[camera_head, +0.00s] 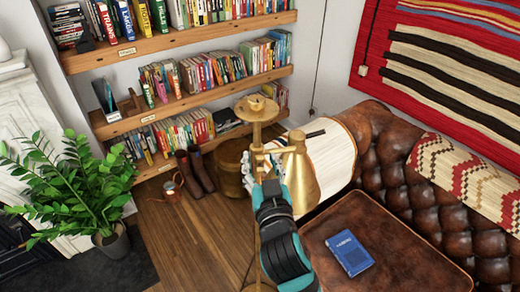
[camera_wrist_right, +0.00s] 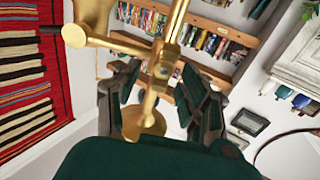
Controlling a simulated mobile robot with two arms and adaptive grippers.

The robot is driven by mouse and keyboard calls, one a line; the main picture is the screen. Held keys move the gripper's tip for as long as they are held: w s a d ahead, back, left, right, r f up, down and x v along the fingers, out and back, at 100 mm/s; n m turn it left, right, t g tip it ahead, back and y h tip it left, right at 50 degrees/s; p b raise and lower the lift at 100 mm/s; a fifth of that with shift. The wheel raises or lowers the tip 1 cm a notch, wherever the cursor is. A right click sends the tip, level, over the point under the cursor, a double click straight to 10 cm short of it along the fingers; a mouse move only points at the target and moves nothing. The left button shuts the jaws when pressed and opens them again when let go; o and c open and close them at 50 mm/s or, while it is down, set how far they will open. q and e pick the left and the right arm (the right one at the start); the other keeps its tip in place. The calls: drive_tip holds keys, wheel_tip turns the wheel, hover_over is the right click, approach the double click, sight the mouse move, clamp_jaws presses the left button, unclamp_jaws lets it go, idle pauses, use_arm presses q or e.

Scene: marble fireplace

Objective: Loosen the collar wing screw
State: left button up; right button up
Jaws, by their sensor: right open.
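A brass stand (camera_head: 256,132) with a round disc on top and a brass cone-shaped shade (camera_head: 302,178) beside it rises in the middle of the head view. My right gripper (camera_head: 264,168) is raised at the stand, just left of the shade. In the right wrist view the brass post (camera_wrist_right: 172,28) and its collar fittings (camera_wrist_right: 160,66) lie between the spread fingers of my right gripper (camera_wrist_right: 160,88). The gripper is open, and I cannot tell whether either finger touches the brass. The wing screw cannot be told apart clearly from the other fittings. My left gripper is not in view.
A brown leather sofa (camera_head: 386,150) stands at right, with a leather-topped table (camera_head: 410,270) bearing a blue book (camera_head: 349,252) in front. Bookshelves (camera_head: 180,102) stand behind. A potted plant (camera_head: 75,190) is at left.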

drive_tip(key=shift+w+a+r, duration=0.1)
drive_tip(key=shift+w, duration=0.05)
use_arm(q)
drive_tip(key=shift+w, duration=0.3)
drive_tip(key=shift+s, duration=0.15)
use_arm(e)
drive_tip(key=shift+s+r, duration=0.1)
drive_tip(key=shift+s, duration=0.1)
clamp_jaws()
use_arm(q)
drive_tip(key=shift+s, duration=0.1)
